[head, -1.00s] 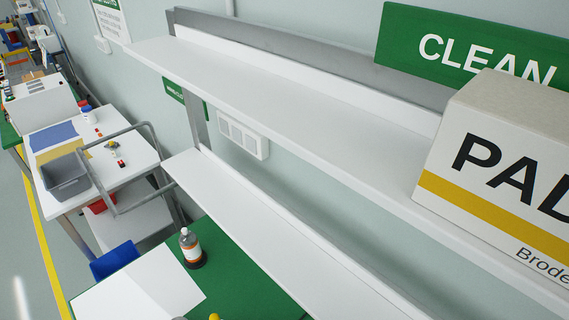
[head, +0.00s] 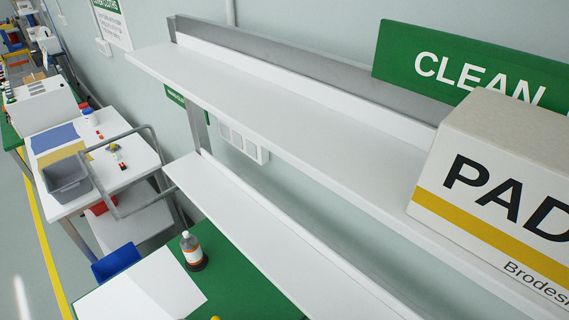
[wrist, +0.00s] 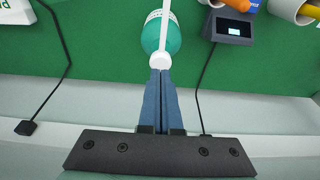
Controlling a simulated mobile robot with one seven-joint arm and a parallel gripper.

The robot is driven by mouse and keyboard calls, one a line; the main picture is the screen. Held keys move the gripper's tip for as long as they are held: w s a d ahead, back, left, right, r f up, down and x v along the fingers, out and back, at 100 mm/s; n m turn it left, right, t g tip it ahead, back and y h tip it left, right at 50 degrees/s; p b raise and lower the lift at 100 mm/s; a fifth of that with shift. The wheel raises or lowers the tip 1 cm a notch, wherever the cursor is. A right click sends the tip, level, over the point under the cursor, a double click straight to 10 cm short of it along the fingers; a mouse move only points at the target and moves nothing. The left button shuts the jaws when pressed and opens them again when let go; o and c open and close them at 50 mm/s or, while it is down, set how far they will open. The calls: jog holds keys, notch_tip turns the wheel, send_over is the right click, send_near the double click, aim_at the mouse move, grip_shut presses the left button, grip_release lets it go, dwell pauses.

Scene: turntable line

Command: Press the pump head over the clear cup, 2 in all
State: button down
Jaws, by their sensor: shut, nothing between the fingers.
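In the wrist view a teal bottle (wrist: 172,36) with a white label stands on the green surface. A white round pump head (wrist: 160,61) with a long white strip running up from it shows over the bottle. My gripper (wrist: 161,72) has its two blue fingers shut together and empty, with the tips right at the pump head. I cannot tell whether they touch it. I cannot make out the clear cup in either view. My gripper does not show in the head view.
A grey device with a lit screen (wrist: 229,29) and its cable lie right of the bottle. In the head view, a bottle with an orange label (head: 193,253) and a white sheet (head: 150,290) are on the green bench, below white shelves (head: 250,105) holding a box (head: 490,190).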

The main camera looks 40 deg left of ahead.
jog(key=shift+f, duration=0.15)
jog(key=shift+f+b, duration=0.9)
jog(key=shift+f, duration=0.4)
jog(key=shift+s, duration=0.1)
jog(key=shift+r, duration=0.1)
jog(key=shift+r+p, duration=1.35)
jog(key=shift+r, duration=0.05)
notch_tip(320, 180, up, 6)
